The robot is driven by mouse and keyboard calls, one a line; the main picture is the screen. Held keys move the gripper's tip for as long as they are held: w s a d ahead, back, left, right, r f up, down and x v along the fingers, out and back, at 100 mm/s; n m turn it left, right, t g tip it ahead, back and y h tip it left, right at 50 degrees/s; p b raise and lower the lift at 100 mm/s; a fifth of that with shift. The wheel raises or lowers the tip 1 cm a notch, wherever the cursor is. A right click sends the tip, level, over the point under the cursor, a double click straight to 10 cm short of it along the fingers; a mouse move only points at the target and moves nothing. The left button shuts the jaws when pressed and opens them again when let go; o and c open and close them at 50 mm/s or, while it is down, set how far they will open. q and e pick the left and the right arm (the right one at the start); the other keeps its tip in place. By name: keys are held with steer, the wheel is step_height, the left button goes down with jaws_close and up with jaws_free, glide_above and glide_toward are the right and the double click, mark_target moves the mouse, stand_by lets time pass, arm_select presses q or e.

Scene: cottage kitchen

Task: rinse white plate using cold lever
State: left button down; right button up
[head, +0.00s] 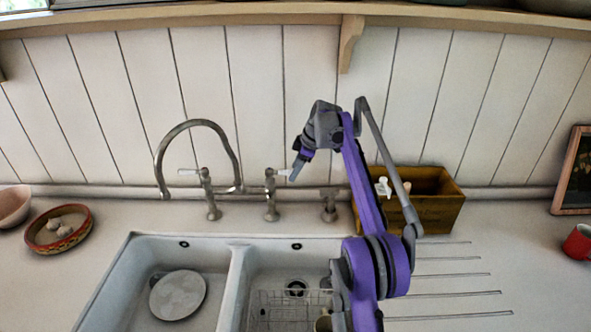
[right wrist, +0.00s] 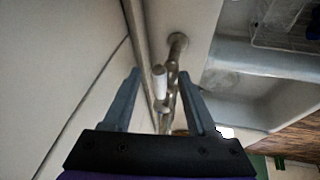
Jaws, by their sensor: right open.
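The white plate (head: 178,294) lies in the left basin of the sink (head: 238,285). Behind the sink stands a metal tap (head: 207,123) with two white-handled levers. The left lever (head: 189,172) points left and the right lever (head: 283,172) points right. I cannot tell which is cold. My right gripper (head: 297,168) is at the right lever, pointing down. In the right wrist view, my right gripper (right wrist: 158,75) is open, with the white lever handle (right wrist: 159,83) showing between its fingers; contact cannot be told. My left gripper is not in view.
A wire rack (head: 285,305) sits in the right basin. A wooden box (head: 430,200) stands behind my right arm. A patterned bowl (head: 60,230) is at the left; a red mug (head: 578,243) and a frame (head: 573,175) are at the right. The drainboard (head: 450,275) is clear.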

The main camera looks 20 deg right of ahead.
jaws_close()
stand_by(0.3)
stand_by(1.1)
